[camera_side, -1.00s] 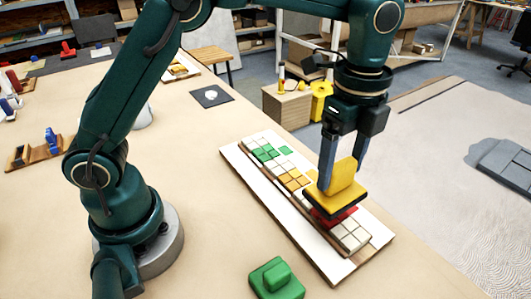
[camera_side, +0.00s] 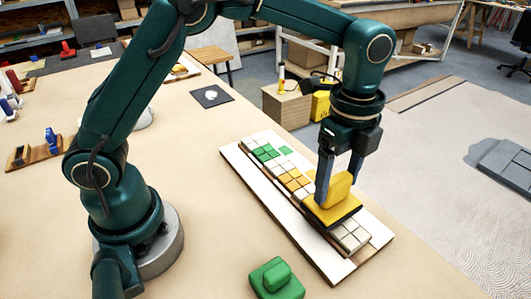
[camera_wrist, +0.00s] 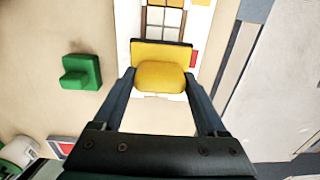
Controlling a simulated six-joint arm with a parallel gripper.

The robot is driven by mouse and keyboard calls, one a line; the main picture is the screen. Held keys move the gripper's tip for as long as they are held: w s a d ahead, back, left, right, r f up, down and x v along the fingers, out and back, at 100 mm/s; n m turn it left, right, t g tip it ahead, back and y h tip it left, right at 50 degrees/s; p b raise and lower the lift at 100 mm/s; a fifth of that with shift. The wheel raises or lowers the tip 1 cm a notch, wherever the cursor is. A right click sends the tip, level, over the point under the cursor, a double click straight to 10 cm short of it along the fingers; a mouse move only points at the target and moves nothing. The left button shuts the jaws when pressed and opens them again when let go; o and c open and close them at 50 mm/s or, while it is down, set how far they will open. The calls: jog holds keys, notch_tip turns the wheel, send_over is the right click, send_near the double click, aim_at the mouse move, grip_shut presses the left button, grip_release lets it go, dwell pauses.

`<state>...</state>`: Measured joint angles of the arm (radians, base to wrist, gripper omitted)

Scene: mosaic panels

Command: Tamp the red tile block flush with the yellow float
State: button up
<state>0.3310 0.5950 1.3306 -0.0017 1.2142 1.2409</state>
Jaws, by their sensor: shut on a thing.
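My gripper (camera_side: 338,182) is shut on the upright grip of the yellow float (camera_side: 330,208). The float's dark-bottomed plate lies low over the tile strip of the mosaic panel (camera_side: 285,225), near its front end. Whether it touches the tiles cannot be told. The red tile block is hidden under the float in the side view. In the wrist view, the float (camera_wrist: 160,77) sits between my fingers, and a small red patch (camera_wrist: 194,58) shows just right of its plate on the white board.
Green tiles (camera_side: 265,153), orange tiles (camera_side: 294,180) and white tiles (camera_side: 351,236) lie along the panel. A green float (camera_side: 277,279) stands on the table in front. A black mat with a white thing (camera_side: 211,95) lies behind.

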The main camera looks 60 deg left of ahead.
jog(key=shift+f, duration=0.85)
dwell(1.6)
jog(key=shift+c, duration=0.6)
jog(key=shift+r, duration=3.55)
